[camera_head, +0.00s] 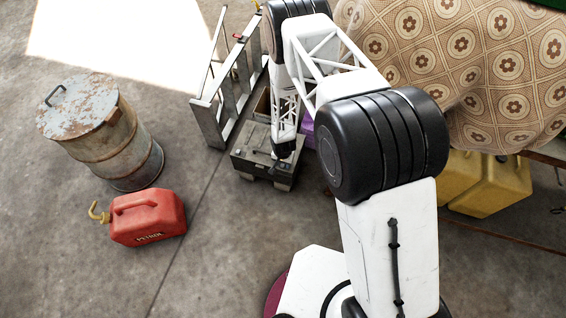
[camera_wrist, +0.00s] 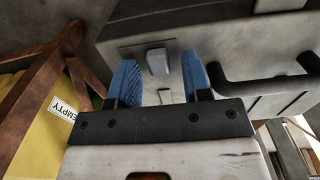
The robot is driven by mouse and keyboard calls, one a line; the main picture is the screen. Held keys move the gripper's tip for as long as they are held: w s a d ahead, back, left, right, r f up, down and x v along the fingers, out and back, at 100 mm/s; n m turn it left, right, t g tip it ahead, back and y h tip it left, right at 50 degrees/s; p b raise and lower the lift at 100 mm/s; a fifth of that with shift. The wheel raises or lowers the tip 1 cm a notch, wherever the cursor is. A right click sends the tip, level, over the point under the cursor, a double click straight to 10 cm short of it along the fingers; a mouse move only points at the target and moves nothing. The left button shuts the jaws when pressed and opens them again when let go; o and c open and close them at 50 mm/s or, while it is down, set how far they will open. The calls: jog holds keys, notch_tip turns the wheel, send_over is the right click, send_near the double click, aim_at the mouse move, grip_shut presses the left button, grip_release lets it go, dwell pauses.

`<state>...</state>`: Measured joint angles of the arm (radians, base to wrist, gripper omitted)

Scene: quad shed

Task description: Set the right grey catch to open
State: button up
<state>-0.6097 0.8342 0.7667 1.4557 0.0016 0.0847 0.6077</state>
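The grey box (camera_head: 262,160) with the catch stands on the floor in the head view, partly covered by my arm. In the wrist view a small light-grey catch (camera_wrist: 158,61) sits on a darker plate on the box's face (camera_wrist: 232,45). A black handle (camera_wrist: 260,92) is to the right of the right finger. In the head view the fingertips and catch cannot be made out.
A metal frame (camera_head: 208,122) stands close to the box. A red petrol can (camera_head: 148,217) and rusty drum (camera_head: 135,150) are left. Yellow cans (camera_head: 490,185) stand right. A yellow surface marked EMPTY (camera_wrist: 35,125) and brown bars (camera_wrist: 45,70) are left in the wrist view.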

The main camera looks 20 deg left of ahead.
grip_shut()
jog(key=shift+d, duration=1.15)
jog(key=shift+o, duration=0.5)
grip_release()
jog(key=shift+r, duration=0.1)
notch_tip(320, 180, up, 8)
jog(key=shift+f, duration=0.25)
